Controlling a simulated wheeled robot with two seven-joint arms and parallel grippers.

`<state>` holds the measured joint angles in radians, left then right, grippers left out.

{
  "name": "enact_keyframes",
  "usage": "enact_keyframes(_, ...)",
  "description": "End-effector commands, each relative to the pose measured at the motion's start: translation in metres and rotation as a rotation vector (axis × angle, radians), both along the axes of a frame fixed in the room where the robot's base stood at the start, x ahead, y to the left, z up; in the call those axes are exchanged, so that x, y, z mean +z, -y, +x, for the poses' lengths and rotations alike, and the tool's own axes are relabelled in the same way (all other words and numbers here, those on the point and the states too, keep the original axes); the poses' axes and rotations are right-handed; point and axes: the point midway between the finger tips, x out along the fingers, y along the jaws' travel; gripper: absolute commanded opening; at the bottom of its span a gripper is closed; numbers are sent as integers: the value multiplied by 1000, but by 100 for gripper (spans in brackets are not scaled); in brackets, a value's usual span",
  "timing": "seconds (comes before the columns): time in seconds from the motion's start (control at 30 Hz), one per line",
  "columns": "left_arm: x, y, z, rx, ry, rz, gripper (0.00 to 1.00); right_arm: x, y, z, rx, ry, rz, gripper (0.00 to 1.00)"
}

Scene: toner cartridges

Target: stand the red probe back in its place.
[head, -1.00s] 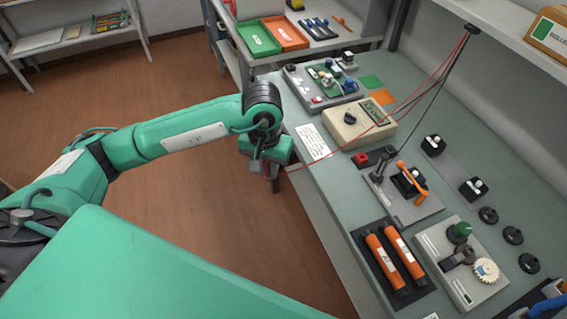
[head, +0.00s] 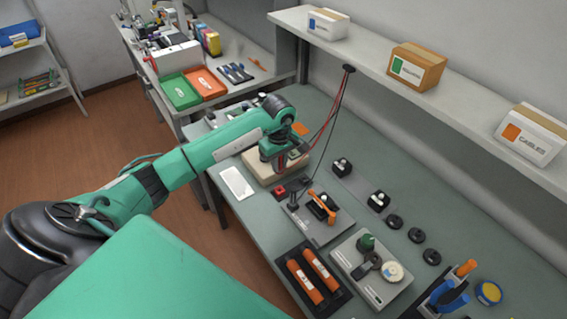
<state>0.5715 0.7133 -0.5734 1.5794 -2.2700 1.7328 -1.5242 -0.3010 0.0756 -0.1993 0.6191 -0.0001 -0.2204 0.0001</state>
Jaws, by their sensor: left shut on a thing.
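My left gripper (head: 283,165) is over the bench, above the beige multimeter (head: 262,168), and partly hides it. It is shut on the red probe (head: 281,161), of which only a little red shows between the fingers. A red lead runs from the gripper up to the hook under the shelf. A small red holder block (head: 278,190) sits just in front of the multimeter, below and apart from the gripper. Next to it the black probe (head: 294,199) stands upright with its black lead. My right gripper is not in view.
A grey fixture with an orange lever (head: 321,203) stands right of the holders. Two orange cylinders (head: 306,275) lie in a black tray nearer me. A fixture with a green knob (head: 367,242) is beside them. A white card (head: 237,182) lies at the bench's left edge.

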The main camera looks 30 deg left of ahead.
Motion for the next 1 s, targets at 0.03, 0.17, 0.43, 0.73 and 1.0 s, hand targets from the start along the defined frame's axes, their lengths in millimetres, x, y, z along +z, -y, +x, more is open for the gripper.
enact_keyframes(0.03, -8, 1, 0, 0, -2, -1, 0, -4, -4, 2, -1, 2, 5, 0)
enact_keyframes(0.17, -23, 1, -1, -3, -2, -1, 0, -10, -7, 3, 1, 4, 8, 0)
enact_keyframes(0.43, -47, 1, 0, -3, 0, -1, 0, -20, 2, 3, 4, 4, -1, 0)
enact_keyframes(0.73, -56, 1, -1, -4, 0, 0, 0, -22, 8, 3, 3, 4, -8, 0)
enact_keyframes(1.0, -56, 1, 0, -4, 0, 0, 0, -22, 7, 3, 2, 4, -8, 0)
